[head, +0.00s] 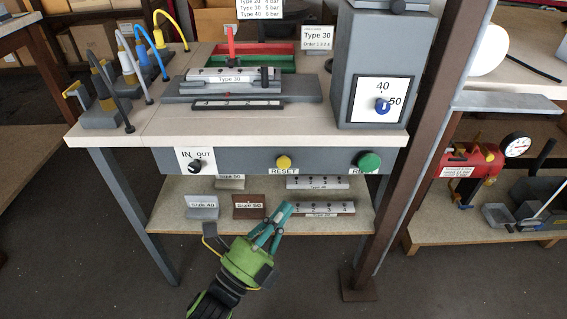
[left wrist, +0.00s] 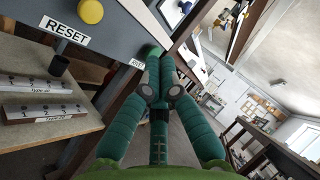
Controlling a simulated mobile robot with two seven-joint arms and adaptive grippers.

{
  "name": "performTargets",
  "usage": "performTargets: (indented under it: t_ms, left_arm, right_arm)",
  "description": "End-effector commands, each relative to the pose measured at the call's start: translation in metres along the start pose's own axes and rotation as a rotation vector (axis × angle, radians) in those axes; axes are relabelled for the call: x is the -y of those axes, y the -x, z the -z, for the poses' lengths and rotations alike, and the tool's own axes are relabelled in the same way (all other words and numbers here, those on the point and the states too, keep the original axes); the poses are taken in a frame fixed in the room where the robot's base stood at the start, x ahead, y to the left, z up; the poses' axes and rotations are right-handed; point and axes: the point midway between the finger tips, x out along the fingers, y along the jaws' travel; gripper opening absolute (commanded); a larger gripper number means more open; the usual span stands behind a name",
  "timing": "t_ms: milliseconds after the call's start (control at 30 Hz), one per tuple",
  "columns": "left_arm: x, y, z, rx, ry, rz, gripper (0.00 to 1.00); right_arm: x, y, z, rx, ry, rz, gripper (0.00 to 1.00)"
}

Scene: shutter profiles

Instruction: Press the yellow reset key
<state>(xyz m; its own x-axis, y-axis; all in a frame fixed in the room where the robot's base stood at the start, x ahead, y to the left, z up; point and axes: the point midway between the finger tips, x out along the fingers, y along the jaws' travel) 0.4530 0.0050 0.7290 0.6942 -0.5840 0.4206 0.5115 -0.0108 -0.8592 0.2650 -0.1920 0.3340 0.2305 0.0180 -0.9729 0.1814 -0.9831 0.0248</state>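The yellow reset key (head: 284,162) is a round knob on the grey front panel of the bench, above a white RESET label (head: 284,171). In the left wrist view the yellow key (left wrist: 90,11) shows at the top left, with its label (left wrist: 64,30) below it. My left gripper (head: 284,210) is below and in front of the panel, apart from the key. Its teal fingers are drawn together with nothing visible between them; the left wrist view shows the fingertips (left wrist: 160,66) close together too. My right gripper is not in view.
A larger green button (head: 369,161) sits right of the key on the same panel, and an IN/OUT dial (head: 195,161) sits left. A lower shelf (head: 170,213) holds labelled blocks and profiles behind my gripper. A brown post (head: 415,150) stands to the right.

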Motion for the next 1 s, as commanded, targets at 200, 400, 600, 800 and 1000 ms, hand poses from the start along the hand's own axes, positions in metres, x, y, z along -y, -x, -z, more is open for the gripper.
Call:
performTargets:
  t_ms: [200,400,600,800,1000]
  left_arm:
    - [-0.003,-0.002,-0.002,0.001,0.001,-0.002,0.00]
    - [-0.014,-0.016,-0.012,0.000,0.001,0.000,0.00]
    - [-0.030,-0.036,-0.026,0.001,0.001,-0.001,0.00]
    - [-0.041,-0.052,-0.038,0.001,0.002,-0.002,0.00]
    - [-0.045,-0.060,-0.044,0.002,0.003,-0.003,0.00]
  right_arm:
    - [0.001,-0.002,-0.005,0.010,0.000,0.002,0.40]
    - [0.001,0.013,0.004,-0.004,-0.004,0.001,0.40]
    - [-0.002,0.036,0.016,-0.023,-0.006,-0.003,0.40]
    - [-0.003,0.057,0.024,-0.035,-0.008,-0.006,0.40]
    - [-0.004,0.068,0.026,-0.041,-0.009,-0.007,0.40]
